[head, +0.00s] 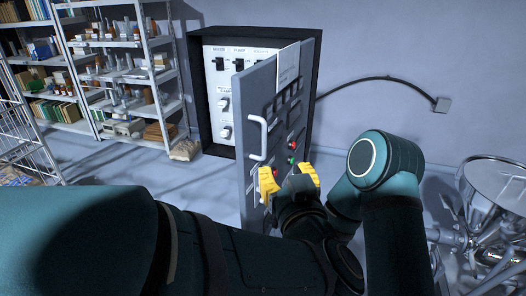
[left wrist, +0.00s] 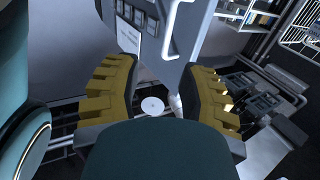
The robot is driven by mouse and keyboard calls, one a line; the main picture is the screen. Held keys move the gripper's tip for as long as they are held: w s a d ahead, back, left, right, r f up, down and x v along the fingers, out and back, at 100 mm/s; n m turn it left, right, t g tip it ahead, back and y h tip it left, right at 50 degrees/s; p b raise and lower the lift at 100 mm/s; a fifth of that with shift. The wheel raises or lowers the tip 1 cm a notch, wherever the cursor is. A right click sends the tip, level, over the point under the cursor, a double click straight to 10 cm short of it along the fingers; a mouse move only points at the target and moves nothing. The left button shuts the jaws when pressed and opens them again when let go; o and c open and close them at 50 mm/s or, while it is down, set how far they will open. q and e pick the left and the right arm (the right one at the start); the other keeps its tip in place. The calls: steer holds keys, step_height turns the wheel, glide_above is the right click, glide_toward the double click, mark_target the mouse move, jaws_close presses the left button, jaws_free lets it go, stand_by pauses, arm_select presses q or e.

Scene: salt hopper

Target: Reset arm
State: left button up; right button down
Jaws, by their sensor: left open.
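My left gripper (head: 288,181), with yellow fingers, is in front of the lower part of the open grey cabinet door (head: 252,190) in the head view. In the left wrist view its two yellow fingers (left wrist: 160,90) are spread wide with nothing seen between them. The door's white handle (head: 257,138) is above and left of the fingers, apart from them. Red and green buttons (head: 292,159) on the door are just above the gripper. My teal arm covers the lower part of the head view. My right gripper does not show.
The control cabinet (head: 222,110) on the wall stands open, showing switches and knobs. Shelves (head: 120,75) with bottles and boxes are on the left, with a wire cart (head: 28,140). A shiny metal hopper (head: 497,185) is at the right. Floor is clear left of the door.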

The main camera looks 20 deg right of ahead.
arm_select(q)
steer(key=shift+f, duration=0.1)
steer(key=w+a+f+g+h+b, duration=0.1)
steer(key=w+a+f+g+b, duration=0.3)
steer(key=f, duration=1)
steer(key=w+a+f+g, duration=0.3)
steer(key=w+a+f, duration=0.4)
steer(key=f, duration=0.7)
steer(key=s+a+f+n+g+b, duration=0.1)
steer(key=s+a+f+g, duration=0.2)
steer(key=f, duration=0.5)
steer(key=s+a+f+n+g+h+b, duration=0.1)
steer(key=s+a+f+g, duration=0.2)
steer(key=s+a+f, duration=0.3)
steer(key=s+a+f+g+b, duration=0.1)
steer(key=s+a+f+g, duration=0.2)
steer(key=s+a+f, duration=0.2)
step_height(320, 180, down, 6)
steer(key=s, duration=0.3)
steer(key=shift+a+n, duration=0.25)
steer(key=shift+n, duration=0.15)
steer(key=shift+w+b, duration=0.15)
steer(key=shift+b, duration=0.15)
